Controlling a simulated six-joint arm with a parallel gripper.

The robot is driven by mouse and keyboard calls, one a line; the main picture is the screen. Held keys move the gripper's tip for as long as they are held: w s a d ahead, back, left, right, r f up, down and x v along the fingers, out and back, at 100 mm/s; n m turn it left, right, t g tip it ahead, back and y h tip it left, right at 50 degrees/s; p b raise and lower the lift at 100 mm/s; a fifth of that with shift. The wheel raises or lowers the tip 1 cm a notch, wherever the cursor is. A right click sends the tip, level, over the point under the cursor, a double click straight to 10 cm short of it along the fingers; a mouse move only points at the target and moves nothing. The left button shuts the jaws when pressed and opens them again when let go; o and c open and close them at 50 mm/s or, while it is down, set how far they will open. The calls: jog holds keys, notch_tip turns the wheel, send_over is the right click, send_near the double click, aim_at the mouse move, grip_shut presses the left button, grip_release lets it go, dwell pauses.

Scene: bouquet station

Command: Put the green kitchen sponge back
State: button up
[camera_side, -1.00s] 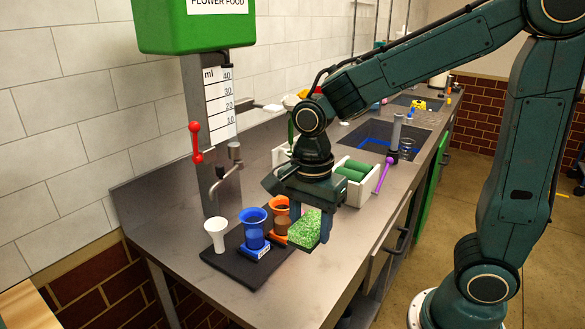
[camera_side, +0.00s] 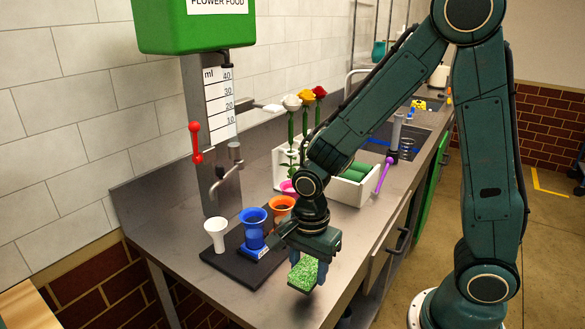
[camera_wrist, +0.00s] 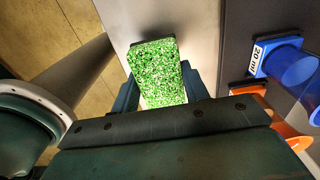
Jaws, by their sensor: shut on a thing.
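The green kitchen sponge (camera_side: 303,274) is a speckled green block. My gripper (camera_side: 306,262) is shut on it, near the front edge of the grey counter. In the wrist view the sponge (camera_wrist: 157,72) sits between the two blue fingers of my gripper (camera_wrist: 160,88). In the side view it hangs tilted below the gripper. I cannot tell whether its lower end touches the counter.
A dark mat (camera_side: 232,262) holds a white funnel-shaped cup (camera_side: 215,236), a blue vase (camera_side: 254,230) and an orange vase (camera_side: 281,207), left of my gripper. The counter's front left (camera_side: 225,302) is clear.

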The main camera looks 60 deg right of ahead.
aim_at(308, 280)
jog(key=shift+f, duration=1.85)
jog(key=shift+f, duration=0.1)
jog(key=o, duration=1)
jog(key=shift+c, duration=0.2)
notch_tip(308, 280, up, 12)
jog(key=shift+f, duration=0.1)
jog(key=shift+r, duration=0.25)
